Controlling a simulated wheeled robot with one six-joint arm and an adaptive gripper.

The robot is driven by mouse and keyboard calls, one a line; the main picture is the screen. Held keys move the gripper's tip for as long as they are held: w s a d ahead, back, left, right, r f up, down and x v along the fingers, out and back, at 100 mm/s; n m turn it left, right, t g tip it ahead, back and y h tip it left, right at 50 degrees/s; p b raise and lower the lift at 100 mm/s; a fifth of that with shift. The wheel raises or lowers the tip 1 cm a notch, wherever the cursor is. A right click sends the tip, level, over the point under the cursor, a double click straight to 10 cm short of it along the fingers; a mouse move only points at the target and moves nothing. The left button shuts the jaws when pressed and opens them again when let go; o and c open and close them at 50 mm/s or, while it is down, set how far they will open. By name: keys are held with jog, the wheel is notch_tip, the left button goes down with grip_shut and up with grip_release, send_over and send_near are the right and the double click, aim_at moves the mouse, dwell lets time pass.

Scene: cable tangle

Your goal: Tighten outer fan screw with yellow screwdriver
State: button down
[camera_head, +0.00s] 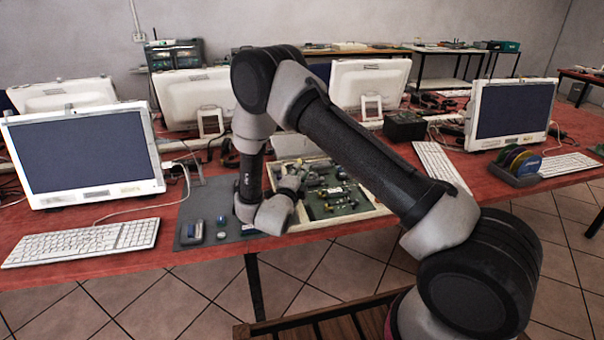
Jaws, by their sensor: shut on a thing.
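My gripper (291,183) is small in the view, past my wrist, over the left part of a shallow light-rimmed tray (343,221). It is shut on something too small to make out. The tray holds a green board (345,208) crowded with small parts. I cannot pick out the yellow screwdriver, the fan or its outer screw. My wrist and forearm hide part of the tray's left side.
The tray stands on a red table (95,262) next to a dark grey mat (190,212) with small items. Monitors (85,155) (512,112) and keyboards (80,243) (440,165) flank it. A holder with coloured discs (517,163) stands at right. A black box (404,126) is behind.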

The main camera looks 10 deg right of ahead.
jog(key=shift+w+a+m+g+h, duration=0.1)
jog(key=shift+a+m+g+h, duration=0.15)
jog(key=shift+m+g+h, duration=0.55)
jog(key=shift+w+a+m+g+h, duration=0.1)
jog(key=shift+a+m+g+h, duration=0.15)
jog(key=shift+m+g+h, duration=0.5)
jog(key=shift+a+m+g+h, duration=0.25)
jog(key=shift+m+g+h, duration=0.35)
jog(key=shift+h, duration=0.35)
jog(key=shift+w, duration=0.1)
jog(key=shift+w+a+m+g+h, duration=0.25)
jog(key=shift+m+g+h, duration=0.35)
jog(key=shift+m+g, duration=0.6)
jog(key=shift+w+a+m+g+h, duration=0.3)
jog(key=shift+m+g+h, duration=0.4)
jog(key=shift+g, duration=0.95)
jog(key=shift+w+a+m+g+h, duration=0.25)
jog(key=shift+m+g+h, duration=0.25)
jog(key=shift+m+g, duration=0.75)
notch_tip(320, 180, up, 7)
jog(key=shift+d, duration=0.1)
